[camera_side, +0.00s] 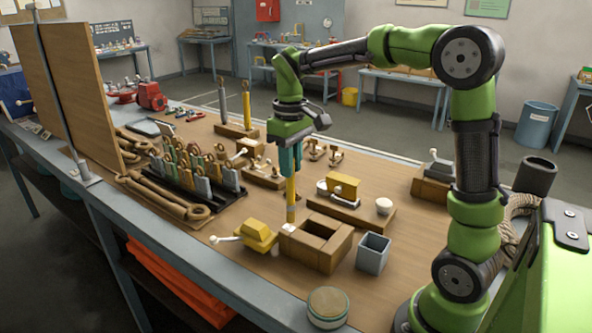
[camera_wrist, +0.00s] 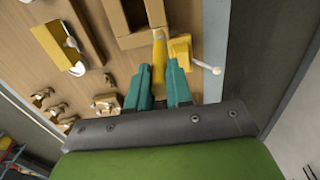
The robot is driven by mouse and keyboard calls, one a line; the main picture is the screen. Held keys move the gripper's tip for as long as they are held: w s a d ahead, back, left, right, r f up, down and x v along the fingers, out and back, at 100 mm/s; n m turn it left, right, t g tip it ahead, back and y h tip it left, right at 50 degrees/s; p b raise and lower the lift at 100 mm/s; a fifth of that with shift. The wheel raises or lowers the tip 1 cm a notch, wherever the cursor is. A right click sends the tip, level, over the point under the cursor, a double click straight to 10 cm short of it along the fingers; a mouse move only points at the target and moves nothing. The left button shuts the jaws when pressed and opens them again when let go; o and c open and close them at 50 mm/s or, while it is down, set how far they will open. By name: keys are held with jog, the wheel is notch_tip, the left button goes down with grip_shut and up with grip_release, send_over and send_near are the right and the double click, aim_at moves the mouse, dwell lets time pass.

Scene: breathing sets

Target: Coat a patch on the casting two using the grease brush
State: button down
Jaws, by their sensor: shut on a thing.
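My gripper (camera_side: 290,170) points down over the front middle of the bench, shut on a yellow-handled tool, apparently the grease brush (camera_side: 291,197). The brush hangs about upright, its pale lower end beside the open wooden box (camera_side: 330,261). In the wrist view the brush (camera_wrist: 159,48) stands between the teal fingers (camera_wrist: 161,72). A yellow casting (camera_side: 257,233) with a white-knobbed rod lies left of the box; it also shows in the wrist view (camera_wrist: 180,50). Another yellow casting (camera_side: 344,183) sits on a wooden block. I cannot tell which is casting two, or whether the brush touches anything.
A rack of several upright tools (camera_side: 205,178) stands left of my gripper. A wooden stand (camera_side: 236,131) behind holds a grey and a yellow tool. A grey open bin (camera_side: 373,252) and a round tin (camera_side: 328,305) stand near the front. A tall board (camera_side: 82,95) rises at left.

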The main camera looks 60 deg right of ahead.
notch_tip(320, 180, down, 3)
jog(key=shift+r, duration=0.1)
jog(key=shift+s, duration=4.85)
jog(key=shift+w+f, duration=0.2)
jog(key=shift+w, duration=4.8)
jog(key=shift+s+r, duration=0.1)
jog(key=shift+r, duration=4)
